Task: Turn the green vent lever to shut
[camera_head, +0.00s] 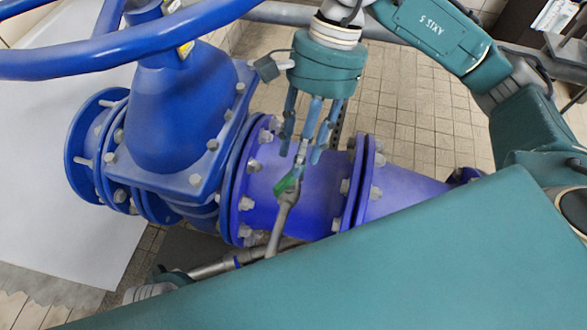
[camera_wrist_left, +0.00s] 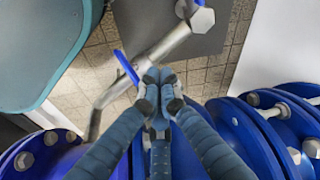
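The green vent lever (camera_head: 289,183) sits at the top of a thin grey vent pipe (camera_head: 280,222) in front of the blue pipe, in the head view. My right gripper (camera_head: 302,153) hangs over it from above with its fingers spread apart. Its fingertips are just above the lever; I cannot tell whether one touches it. In the left wrist view my left gripper (camera_wrist_left: 159,76) has its fingertips together, with nothing visible between them. They are near a blue lever (camera_wrist_left: 126,67) on a grey pipe (camera_wrist_left: 158,52). The left gripper is not clearly visible in the head view.
A large blue valve body (camera_head: 170,110) and its handwheel (camera_head: 120,45) stand at the left. Bolted blue pipe flanges (camera_head: 245,190) run behind the vent. A grey pipe (camera_head: 212,268) passes low down. Tiled floor (camera_head: 430,135) shows behind at the right.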

